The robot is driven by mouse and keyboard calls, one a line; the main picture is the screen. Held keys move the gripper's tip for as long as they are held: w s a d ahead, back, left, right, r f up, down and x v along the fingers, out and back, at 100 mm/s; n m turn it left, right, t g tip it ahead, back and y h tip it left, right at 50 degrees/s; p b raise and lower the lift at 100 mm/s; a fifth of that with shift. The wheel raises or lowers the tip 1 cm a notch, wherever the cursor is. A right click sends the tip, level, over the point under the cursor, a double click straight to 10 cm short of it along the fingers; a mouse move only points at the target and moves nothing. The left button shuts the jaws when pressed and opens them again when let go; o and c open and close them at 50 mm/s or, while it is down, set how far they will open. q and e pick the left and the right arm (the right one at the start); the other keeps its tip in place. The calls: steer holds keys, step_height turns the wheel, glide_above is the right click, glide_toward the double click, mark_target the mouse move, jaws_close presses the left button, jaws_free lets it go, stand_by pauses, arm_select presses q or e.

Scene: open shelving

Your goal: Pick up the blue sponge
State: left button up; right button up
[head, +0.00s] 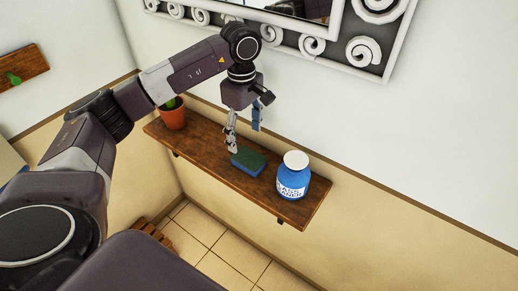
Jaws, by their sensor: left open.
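The blue sponge (248,162) lies flat on a wooden wall shelf (215,155). Its top is dark green and its lower part is blue. My left gripper (244,141) hangs from above, pointing down, with its fingers spread apart and nothing between them. One fingertip is at the sponge's left end; I cannot tell whether it touches. The other finger is behind the sponge, nearer the wall, and looks higher. My right gripper is not in view.
A blue bottle with a white cap (293,177) stands on the shelf close to the sponge's right. A potted plant (173,114) stands at the shelf's left end. A framed mirror (300,30) hangs above. A wooden crate (152,232) is on the tiled floor.

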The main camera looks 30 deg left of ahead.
mark_target(249, 157)
arm_select(q)
steer(key=shift+w+f, duration=0.15)
steer(key=shift+w, duration=0.25)
steer(key=shift+w+f, duration=0.1)
steer(key=shift+f, duration=0.2)
steer(key=f+p, duration=0.1)
steer(key=s+f+p, duration=0.1)
steer(key=d+f+p, duration=0.1)
steer(key=shift+s+f, duration=0.2)
steer(key=shift+s, duration=0.05)
steer(key=f, duration=0.2)
steer(key=shift+w+d+f+p, duration=0.1)
steer(key=shift+w+f+p, duration=0.1)
steer(key=shift+f+p, duration=0.15)
steer(key=shift+f, duration=0.35)
steer(key=c, duration=0.8)
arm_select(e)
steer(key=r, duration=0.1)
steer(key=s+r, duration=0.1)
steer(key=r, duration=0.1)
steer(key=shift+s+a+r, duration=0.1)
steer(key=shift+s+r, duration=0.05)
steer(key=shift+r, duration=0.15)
